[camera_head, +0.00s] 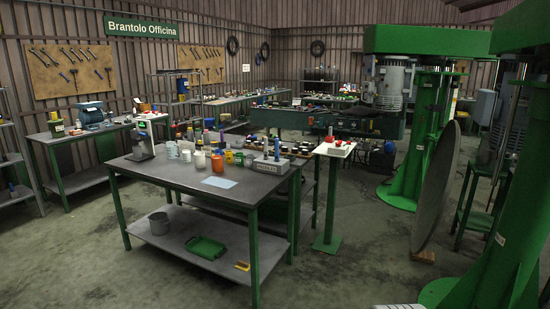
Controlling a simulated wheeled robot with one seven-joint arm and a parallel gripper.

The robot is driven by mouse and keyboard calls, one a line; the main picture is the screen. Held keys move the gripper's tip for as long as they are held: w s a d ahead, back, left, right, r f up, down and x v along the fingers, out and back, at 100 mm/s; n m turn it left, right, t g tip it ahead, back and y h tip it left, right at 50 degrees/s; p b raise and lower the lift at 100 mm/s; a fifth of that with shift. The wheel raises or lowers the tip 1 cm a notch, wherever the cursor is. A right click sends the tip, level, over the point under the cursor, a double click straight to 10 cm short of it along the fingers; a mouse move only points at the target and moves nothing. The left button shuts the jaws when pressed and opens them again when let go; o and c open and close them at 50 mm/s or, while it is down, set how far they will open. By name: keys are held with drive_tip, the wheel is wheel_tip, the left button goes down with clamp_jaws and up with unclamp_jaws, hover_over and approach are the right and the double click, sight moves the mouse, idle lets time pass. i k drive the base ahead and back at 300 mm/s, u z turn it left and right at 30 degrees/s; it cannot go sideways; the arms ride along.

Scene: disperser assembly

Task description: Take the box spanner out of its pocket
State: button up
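A grey block (270,168) with a label stands at the right end of the near workbench (185,184). A slim upright piece (277,150) rises from its top; it may be the box spanner, but it is too small to tell. The pocket itself cannot be made out. My gripper is not in view, so I cannot tell whether it holds anything.
Cups, jars and bottles line the near workbench's back; a pale blue sheet (219,182) lies in front. A green-legged pedestal (329,195) with red items stands right of it. Green machines and a large disc (436,190) occupy the right. Floor between is clear.

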sight(270, 147)
drive_tip(key=z, duration=0.55)
drive_tip(key=i, duration=1.7)
drive_tip(key=z, duration=0.35)
drive_tip(key=i, duration=2)
drive_tip(key=u, duration=0.85)
drive_tip(key=i, duration=1.05)
drive_tip(key=u, duration=1.6)
drive_tip(key=i, duration=1.15)
drive_tip(key=u, duration=0.25)
